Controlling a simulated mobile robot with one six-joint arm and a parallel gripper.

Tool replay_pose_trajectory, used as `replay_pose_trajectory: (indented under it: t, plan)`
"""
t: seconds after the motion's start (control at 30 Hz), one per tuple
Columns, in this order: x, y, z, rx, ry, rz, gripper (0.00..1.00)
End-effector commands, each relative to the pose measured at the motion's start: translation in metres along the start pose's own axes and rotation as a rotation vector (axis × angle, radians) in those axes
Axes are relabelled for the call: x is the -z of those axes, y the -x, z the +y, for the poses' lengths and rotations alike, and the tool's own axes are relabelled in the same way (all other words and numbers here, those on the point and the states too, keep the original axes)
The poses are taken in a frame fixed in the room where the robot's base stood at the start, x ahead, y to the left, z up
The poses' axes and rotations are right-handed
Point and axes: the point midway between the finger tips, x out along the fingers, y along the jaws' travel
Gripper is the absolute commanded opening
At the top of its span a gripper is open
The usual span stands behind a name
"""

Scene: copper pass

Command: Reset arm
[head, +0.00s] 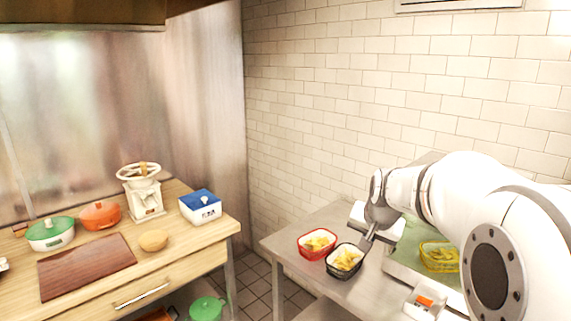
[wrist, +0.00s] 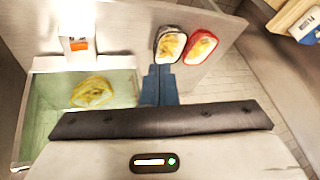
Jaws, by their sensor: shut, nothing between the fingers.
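My gripper (wrist: 158,72) is shut and empty in the wrist view, its fingertips close to a black basket of fries (wrist: 170,45). In the head view my gripper (head: 364,246) hangs over the metal table on the right, just beside the black basket (head: 345,259). I cannot tell whether the fingertips touch it. My arm (head: 455,190) reaches in from the right edge of the head view and hides part of the table behind it.
A red basket of fries (head: 317,243) stands left of the black one. A yellow basket (head: 440,256) sits in a pale green tray (head: 405,262). A white box with an orange patch (head: 425,303) stands in front. A wooden counter (head: 190,247) holds pots, a grinder and a blue-lidded box (head: 200,206).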

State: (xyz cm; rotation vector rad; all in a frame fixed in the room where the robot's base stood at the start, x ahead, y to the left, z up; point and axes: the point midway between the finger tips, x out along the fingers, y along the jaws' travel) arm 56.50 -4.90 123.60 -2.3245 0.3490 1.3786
Motion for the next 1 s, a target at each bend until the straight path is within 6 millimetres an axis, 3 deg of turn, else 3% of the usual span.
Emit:
replay_pose_trajectory:
  t: [0.03,0.3,0.5,0.7,1.0]
  plan:
    - [-0.026,0.011,0.004,-0.002,0.046,-0.014,0.00]
    - [-0.160,0.055,0.040,-0.027,0.302,-0.112,0.00]
    - [-0.234,0.065,0.069,-0.039,0.442,-0.168,0.00]
    - [-0.261,0.067,0.084,-0.045,0.494,-0.192,0.00]
    - [-0.262,0.067,0.084,-0.046,0.496,-0.194,0.00]
